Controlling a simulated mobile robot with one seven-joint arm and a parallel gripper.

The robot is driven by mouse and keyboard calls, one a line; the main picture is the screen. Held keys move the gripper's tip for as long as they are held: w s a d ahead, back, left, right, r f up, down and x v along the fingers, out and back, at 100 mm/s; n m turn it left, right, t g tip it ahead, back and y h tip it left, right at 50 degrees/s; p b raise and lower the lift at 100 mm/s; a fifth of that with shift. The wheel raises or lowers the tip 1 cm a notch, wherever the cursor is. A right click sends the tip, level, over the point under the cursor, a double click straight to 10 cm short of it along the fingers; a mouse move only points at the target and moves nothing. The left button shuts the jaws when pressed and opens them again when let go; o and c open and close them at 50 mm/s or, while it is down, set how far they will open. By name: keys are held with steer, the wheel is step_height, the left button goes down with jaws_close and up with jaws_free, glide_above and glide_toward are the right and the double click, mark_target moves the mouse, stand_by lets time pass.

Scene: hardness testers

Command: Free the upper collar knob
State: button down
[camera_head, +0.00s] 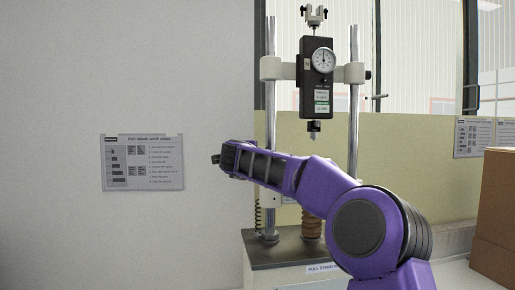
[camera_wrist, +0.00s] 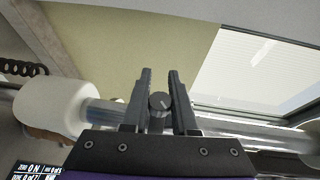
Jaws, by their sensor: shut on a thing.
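My gripper (camera_wrist: 160,74) shows in the wrist view, with its two dark fingers on either side of a small round dark knob (camera_wrist: 160,103) and shut on it. The knob has a pale line on its face and sits in front of a shiny metal column (camera_wrist: 104,112). Whether it is the upper collar's knob I cannot tell. In the head view my purple arm crosses the left column (camera_head: 271,125) of the test stand, and the fingers and knob are hidden there.
A black force gauge (camera_head: 316,85) with a round dial hangs between the columns. The right column (camera_head: 354,110) stands behind my arm. The stand's dark base (camera_head: 262,252) is below. A cardboard box (camera_head: 495,215) is at right, and a notice (camera_head: 143,162) is on the wall.

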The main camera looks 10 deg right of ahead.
steer(key=shift+s+f+n+g+y, duration=0.1)
steer(key=shift+f+n+g+y, duration=0.2)
steer(key=shift+g, duration=0.65)
steer(key=shift+s+f+n+g+y, duration=0.1)
steer(key=shift+f+n+g+y, duration=0.2)
steer(key=shift+g, duration=0.65)
steer(key=c, duration=0.7)
jaws_free()
steer(key=shift+s, duration=0.1)
steer(key=b+v, duration=0.1)
steer(key=v, duration=1.6)
steer(key=shift+r, duration=0.35)
steer(key=shift+a, duration=0.1)
